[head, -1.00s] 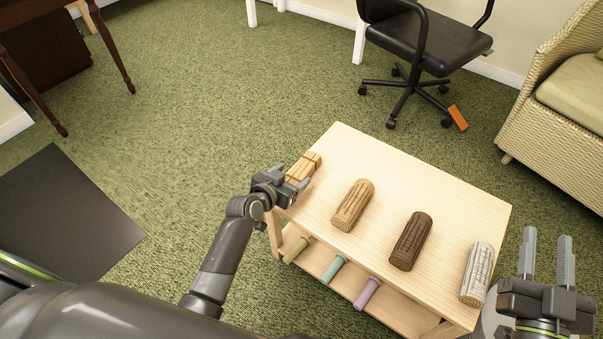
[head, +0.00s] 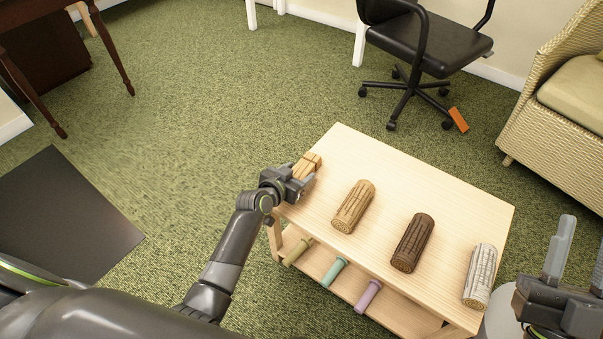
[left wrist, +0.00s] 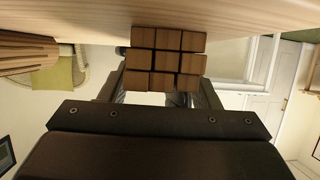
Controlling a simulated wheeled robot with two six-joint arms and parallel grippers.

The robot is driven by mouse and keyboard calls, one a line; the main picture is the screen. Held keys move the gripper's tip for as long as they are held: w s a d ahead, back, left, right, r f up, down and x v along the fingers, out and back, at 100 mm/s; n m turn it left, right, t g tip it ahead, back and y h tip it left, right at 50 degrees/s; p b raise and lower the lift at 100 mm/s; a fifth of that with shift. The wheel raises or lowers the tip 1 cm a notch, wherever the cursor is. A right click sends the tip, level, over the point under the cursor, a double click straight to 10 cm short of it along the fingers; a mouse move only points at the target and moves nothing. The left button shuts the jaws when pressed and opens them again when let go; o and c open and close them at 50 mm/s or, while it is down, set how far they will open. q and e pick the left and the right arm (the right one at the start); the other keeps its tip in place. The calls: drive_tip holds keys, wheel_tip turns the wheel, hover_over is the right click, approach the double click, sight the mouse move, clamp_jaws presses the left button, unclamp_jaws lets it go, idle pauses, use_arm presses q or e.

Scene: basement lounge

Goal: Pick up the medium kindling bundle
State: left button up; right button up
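In the left wrist view the stick ends of the bundle (left wrist: 165,58) show stacked in rows between the fingers. Contact between the fingers and the sticks cannot be made out. My right gripper (head: 580,240) is open and empty, past the table's right end.
A tan log (head: 353,207), a dark brown log (head: 412,243) and a whitish log (head: 480,275) lie along the table. Olive, teal (head: 334,272) and purple rolls sit on the lower shelf. A black chair (head: 425,55) and a wicker armchair (head: 560,110) stand beyond.

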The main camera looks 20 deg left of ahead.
use_arm(q)
drive_tip(key=c, duration=0.7)
drive_tip(key=shift+c, duration=0.3)
drive_tip(key=shift+r, duration=0.15)
